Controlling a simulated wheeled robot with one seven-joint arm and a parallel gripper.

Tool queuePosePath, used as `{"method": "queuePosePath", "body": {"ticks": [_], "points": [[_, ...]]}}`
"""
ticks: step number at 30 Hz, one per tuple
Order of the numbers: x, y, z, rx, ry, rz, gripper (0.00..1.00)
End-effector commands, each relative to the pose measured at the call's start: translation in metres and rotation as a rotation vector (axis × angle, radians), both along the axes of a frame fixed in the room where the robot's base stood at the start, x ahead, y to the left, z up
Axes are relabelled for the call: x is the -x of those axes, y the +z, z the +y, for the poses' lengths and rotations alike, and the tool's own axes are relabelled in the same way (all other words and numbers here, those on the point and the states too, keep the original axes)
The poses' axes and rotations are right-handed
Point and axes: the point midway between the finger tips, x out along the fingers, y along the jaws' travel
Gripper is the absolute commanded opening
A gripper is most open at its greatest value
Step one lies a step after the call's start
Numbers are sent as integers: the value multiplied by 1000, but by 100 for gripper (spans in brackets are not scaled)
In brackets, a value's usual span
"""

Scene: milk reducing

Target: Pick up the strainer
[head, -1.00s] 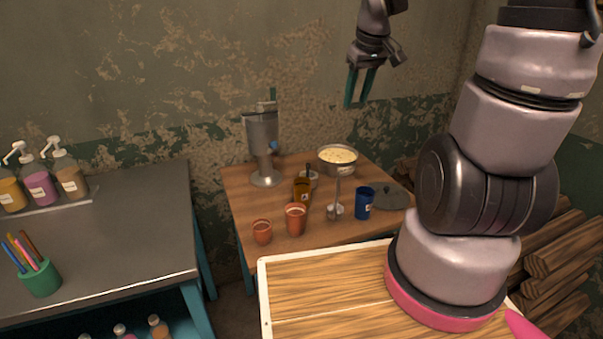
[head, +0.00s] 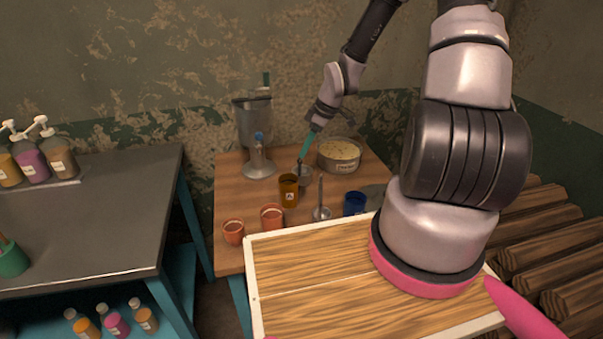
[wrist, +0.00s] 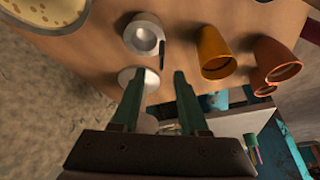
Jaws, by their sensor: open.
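A small pale round piece with a dark handle, which looks like the strainer (wrist: 144,24), sits on the wooden table between the pot and the amber cup. In the head view this small grey piece (head: 304,177) is partly hidden behind the amber cup and my fingers. My gripper (head: 302,157) points down just above and behind it. In the wrist view my gripper (wrist: 157,77) has its two green fingers apart with nothing between them. The piece lies beyond the fingertips, and I see no contact.
The amber cup (head: 288,190) and pot (head: 339,155) stand close by. A metal dispenser (head: 256,135) is at the back left. A long-handled metal utensil (head: 321,212), blue cup (head: 354,204) and terracotta cups (head: 271,217) are at the front.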

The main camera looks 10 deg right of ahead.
Motion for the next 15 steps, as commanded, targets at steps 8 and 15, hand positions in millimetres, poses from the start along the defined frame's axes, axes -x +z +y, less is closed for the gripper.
{"method": "queuePosePath", "body": {"ticks": [8, 15], "points": [[-5, -29, 11, 1, -1, 1, 44], [-9, -58, 25, 1, -2, 5, 44]]}}
